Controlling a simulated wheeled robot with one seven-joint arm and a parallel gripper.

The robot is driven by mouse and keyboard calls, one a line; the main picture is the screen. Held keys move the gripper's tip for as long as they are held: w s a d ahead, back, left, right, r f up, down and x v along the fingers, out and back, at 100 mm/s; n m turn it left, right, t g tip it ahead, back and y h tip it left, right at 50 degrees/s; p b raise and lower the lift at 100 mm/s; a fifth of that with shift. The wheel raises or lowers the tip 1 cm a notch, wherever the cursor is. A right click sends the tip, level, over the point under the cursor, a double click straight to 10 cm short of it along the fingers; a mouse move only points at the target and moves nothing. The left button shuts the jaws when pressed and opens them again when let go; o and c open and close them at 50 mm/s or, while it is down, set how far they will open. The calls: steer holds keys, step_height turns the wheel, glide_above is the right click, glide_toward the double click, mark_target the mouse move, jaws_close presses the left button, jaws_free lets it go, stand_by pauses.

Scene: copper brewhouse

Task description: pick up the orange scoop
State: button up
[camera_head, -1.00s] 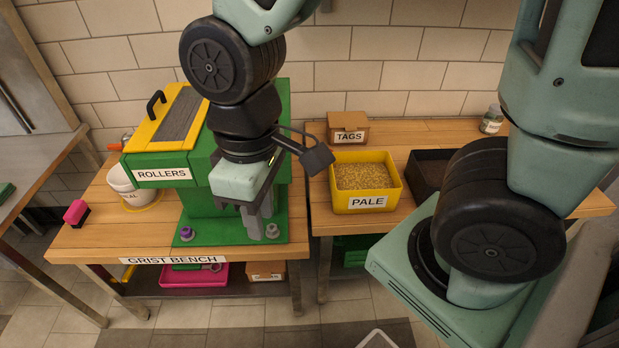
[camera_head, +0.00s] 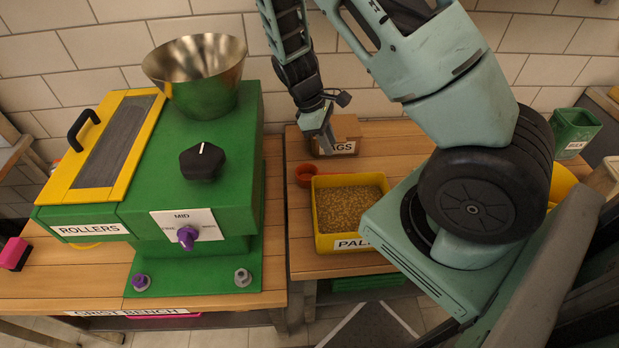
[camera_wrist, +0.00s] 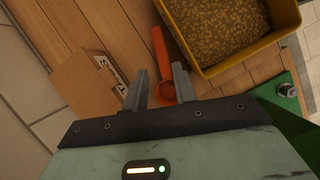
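The orange scoop (camera_head: 305,175) lies on the wooden bench, left of the yellow bin (camera_head: 318,222) and in front of the tags box (camera_head: 347,134). In the wrist view the scoop's orange handle (camera_wrist: 160,48) runs alongside the bin, with its bowl end nearest my gripper. My gripper (camera_wrist: 158,80) is open and empty, pointing down over the bench. Its two fingers appear on either side of the scoop's bowl in the wrist view; I cannot tell the height between them. In the head view my gripper (camera_head: 326,142) is above and behind the scoop, in front of the tags box.
The yellow bin is full of pale grain. The green roller mill (camera_head: 235,130), with a metal hopper (camera_head: 200,75), stands on the left bench. The tags box also shows in the wrist view (camera_wrist: 85,85). A green container (camera_head: 573,130) stands far right. My arm hides much of the right bench.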

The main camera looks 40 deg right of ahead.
steer(key=x, duration=0.6)
steer(key=shift+f, duration=0.15)
steer(key=shift+p+x, duration=0.45)
steer(key=shift+x, duration=2.25)
steer(key=shift+s+d, duration=0.1)
jaws_close()
